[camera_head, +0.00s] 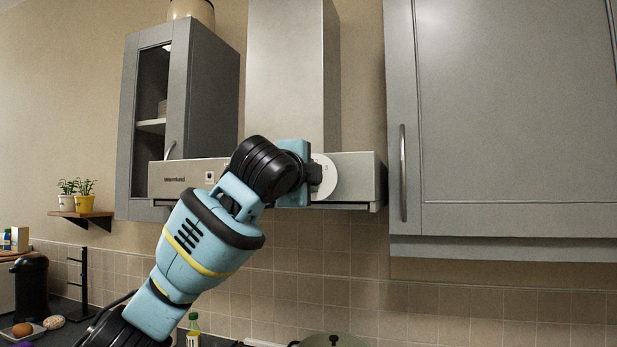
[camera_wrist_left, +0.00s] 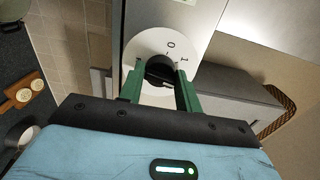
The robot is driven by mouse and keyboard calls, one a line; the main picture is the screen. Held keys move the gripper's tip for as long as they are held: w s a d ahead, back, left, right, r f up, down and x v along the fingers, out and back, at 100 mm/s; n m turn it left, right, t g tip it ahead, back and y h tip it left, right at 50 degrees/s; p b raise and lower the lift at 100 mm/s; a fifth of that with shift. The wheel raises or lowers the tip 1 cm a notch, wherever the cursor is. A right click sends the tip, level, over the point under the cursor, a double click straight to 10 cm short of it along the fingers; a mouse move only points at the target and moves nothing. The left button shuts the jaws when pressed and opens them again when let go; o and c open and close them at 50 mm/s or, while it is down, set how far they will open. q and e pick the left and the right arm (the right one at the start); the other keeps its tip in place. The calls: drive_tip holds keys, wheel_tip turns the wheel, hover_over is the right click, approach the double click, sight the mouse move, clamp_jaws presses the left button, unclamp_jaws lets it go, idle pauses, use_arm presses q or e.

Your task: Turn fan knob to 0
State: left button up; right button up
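The range hood's front panel (camera_head: 355,180) carries a white round dial (camera_head: 323,177), partly hidden by my left gripper (camera_head: 312,175) in the head view. In the left wrist view, the white dial (camera_wrist_left: 183,45) shows the marks 0 and 1 and has a black fan knob (camera_wrist_left: 158,72) at its middle. My left gripper's green fingers (camera_wrist_left: 160,80) stand apart, one on each side of the knob. White dial shows between them, and I cannot tell whether either finger touches the knob. My right gripper is in neither view.
A grey cabinet with a glass door (camera_head: 150,105) hangs left of the hood, and a larger grey cabinet (camera_head: 510,120) hangs right. A shelf with small potted plants (camera_head: 82,215) is at far left. A pan lid (camera_head: 330,341) shows below.

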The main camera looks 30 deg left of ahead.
use_arm(q)
drive_tip(key=c, duration=0.4)
drive_tip(key=shift+n, duration=9)
drive_tip(key=o, duration=0.9)
